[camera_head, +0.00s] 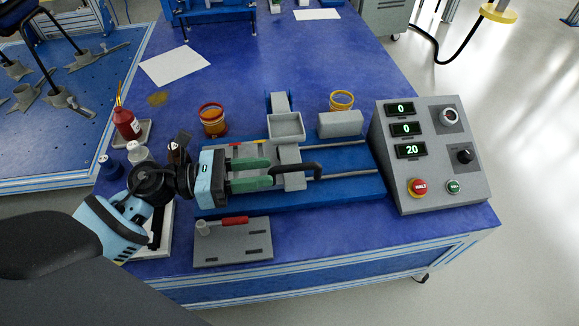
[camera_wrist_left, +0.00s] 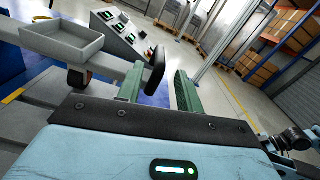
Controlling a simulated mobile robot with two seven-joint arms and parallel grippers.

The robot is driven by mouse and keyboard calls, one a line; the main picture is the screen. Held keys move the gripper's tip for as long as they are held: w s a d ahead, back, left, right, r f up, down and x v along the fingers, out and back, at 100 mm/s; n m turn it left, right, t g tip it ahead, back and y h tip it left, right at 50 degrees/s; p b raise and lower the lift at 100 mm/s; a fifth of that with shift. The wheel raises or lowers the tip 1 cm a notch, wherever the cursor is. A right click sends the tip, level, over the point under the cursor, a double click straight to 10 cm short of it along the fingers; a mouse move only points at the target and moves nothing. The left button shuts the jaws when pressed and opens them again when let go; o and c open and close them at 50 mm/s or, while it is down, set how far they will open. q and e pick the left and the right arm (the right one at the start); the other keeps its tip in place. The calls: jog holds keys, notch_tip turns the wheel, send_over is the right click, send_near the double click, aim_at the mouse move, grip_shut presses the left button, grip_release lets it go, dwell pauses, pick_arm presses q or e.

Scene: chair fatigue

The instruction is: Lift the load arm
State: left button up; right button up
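The load arm (camera_head: 291,155) is a grey bar on the blue test rig, with a square grey tray (camera_head: 287,126) and a black curved handle (camera_head: 297,167). My left gripper (camera_head: 271,171) is open, its two green fingers pointing right at the handle's near end. In the left wrist view the black handle (camera_wrist_left: 155,72) shows between the spread green fingers (camera_wrist_left: 160,88), close to the left one. I see no finger closed on it. The tray (camera_wrist_left: 62,40) is at the upper left there. My right gripper is not in view.
A grey control box (camera_head: 433,155) with displays and red and green buttons stands right of the rig. A grey plate with a red-handled tool (camera_head: 233,242) lies in front.

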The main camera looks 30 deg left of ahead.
aim_at(289, 166)
pick_arm(q)
jog(key=shift+x, duration=3.2)
grip_shut()
